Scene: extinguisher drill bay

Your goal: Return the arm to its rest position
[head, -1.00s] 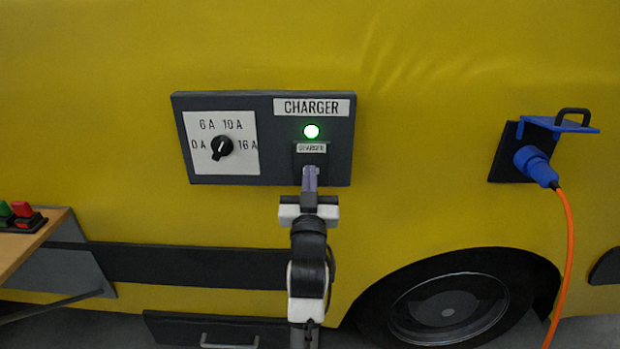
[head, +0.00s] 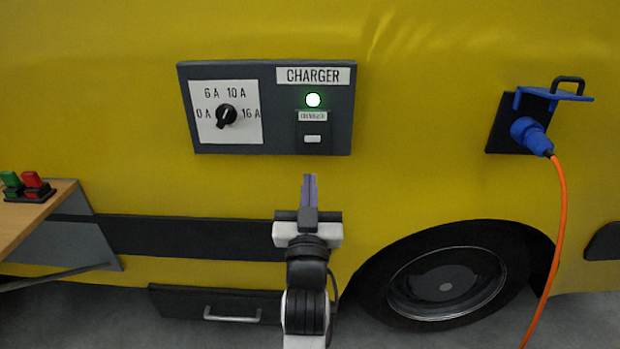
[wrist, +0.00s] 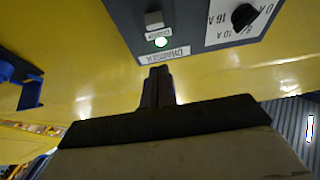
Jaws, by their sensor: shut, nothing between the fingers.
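My gripper (head: 309,189) is shut and empty in the head view, its fingers together and pointing up, just below the charger panel (head: 278,143). It also shows in the wrist view (wrist: 158,72), apart from the panel as far as the head view shows. The panel has a lit green lamp (head: 313,100), a small pale rocker switch (head: 312,139) under a label, and a black rotary knob (head: 226,115) on a white dial marked 0 A, 6 A, 10 A and 16 A.
A blue plug (head: 531,136) with an orange cable (head: 553,240) sits in a socket at the right. A wooden table (head: 40,214) with red and green switches stands at the left. A wheel (head: 446,280) and a drawer handle (head: 232,315) are low on the yellow vehicle.

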